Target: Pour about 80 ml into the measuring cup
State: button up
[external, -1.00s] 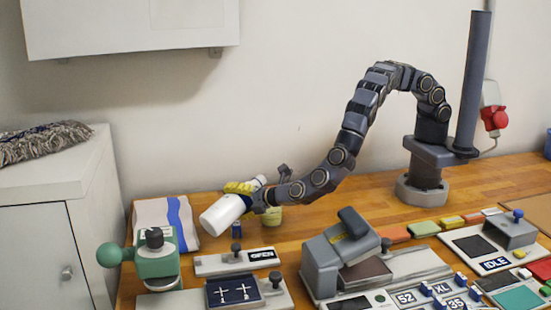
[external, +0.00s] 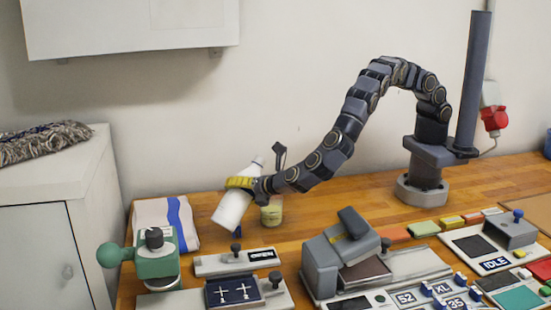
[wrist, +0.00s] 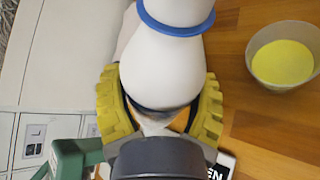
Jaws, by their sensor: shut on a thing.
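My gripper (external: 241,183) has yellow finger pads and is shut around a white bottle (external: 233,208). The bottle is held above the bench, tilted, with its narrower end up and to the right. In the wrist view the bottle (wrist: 165,60) sits between both pads and has a blue ring around it. The measuring cup (external: 272,213) is clear and stands on the bench just right of the bottle. In the wrist view the cup (wrist: 258,72) holds yellow liquid (wrist: 283,52). Its markings cannot be read.
A green press-like device (external: 155,260) and a panel marked OPEN (external: 225,265) stand in front. A grey device (external: 335,255) is to the right of them. A striped cloth (external: 155,215) lies at the left. Bare wood (external: 310,220) shows right of the cup.

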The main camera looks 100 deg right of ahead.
jog(key=shift+s+r+n+g, duration=0.15)
jog(key=shift+r+n+g, duration=0.2)
jog(key=shift+r, duration=0.6)
jog(key=shift+r+n, duration=0.2)
jog(key=shift+n, duration=0.15)
jog(key=shift+r+n+g+h, duration=0.25)
jog(key=shift+n+g+h, duration=0.35)
jog(key=shift+n+g, duration=0.3)
jog(key=shift+w+a+n+g+h, duration=0.2)
jog(key=shift+n+g+h, duration=0.5)
jog(key=shift+n, duration=0.5)
